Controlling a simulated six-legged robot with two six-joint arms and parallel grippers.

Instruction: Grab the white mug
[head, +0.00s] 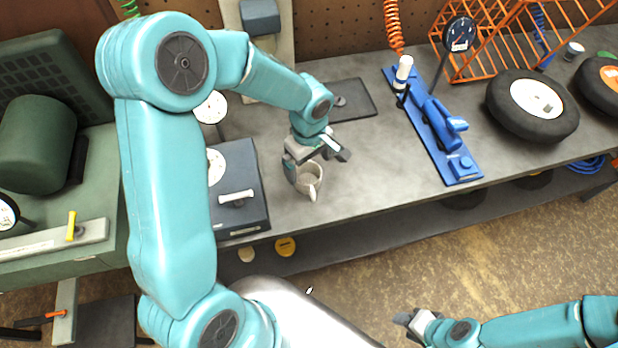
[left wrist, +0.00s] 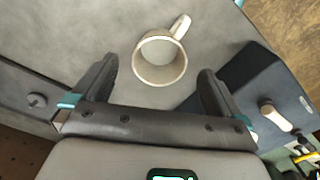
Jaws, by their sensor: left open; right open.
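The white mug (head: 309,178) stands upright on the grey workbench, near its front edge. In the left wrist view the mug (left wrist: 158,72) shows its open rim, with its handle (left wrist: 180,27) pointing up and to the right. My left gripper (head: 318,160) is open just above and behind the mug; in the left wrist view its two fingers (left wrist: 158,82) are spread wide, with the mug ahead between their tips. I cannot tell whether the fingers reach down to the mug's height. My right gripper (head: 408,322) is low at the picture's bottom, away from the bench and empty.
A dark box with a white handle (head: 238,197) stands left of the mug; it also shows at the right in the left wrist view (left wrist: 258,88). A blue rail tool (head: 437,125), wheels (head: 532,122) and an orange rack (head: 480,65) are farther right. Bench between is clear.

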